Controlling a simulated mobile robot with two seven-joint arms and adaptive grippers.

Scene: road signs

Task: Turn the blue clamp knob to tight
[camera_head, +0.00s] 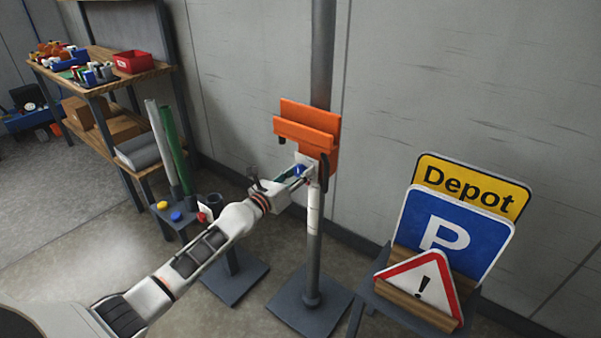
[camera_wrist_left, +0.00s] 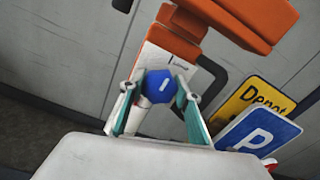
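The blue clamp knob (camera_wrist_left: 160,88) shows between the fingers in the left wrist view, with a short white mark on its face. It sits by a white label plate (camera_wrist_left: 160,58) with small text I cannot read, below the orange clamp (camera_head: 307,127) on the grey post (camera_head: 321,60). In the head view only a little of the knob (camera_head: 299,170) shows. My left gripper (camera_wrist_left: 156,100) has its fingers apart on either side of the knob. A small gap seems to show at the left finger; contact at the right finger is unclear. My right gripper is out of view.
Depot (camera_head: 470,186), parking (camera_head: 452,232) and warning triangle (camera_head: 424,285) signs stand on a rack at the right. A small stand with coloured knobs (camera_head: 177,216) is left of the post. Shelves (camera_head: 100,85) stand far left. A black handle (camera_head: 323,172) hangs beside the clamp.

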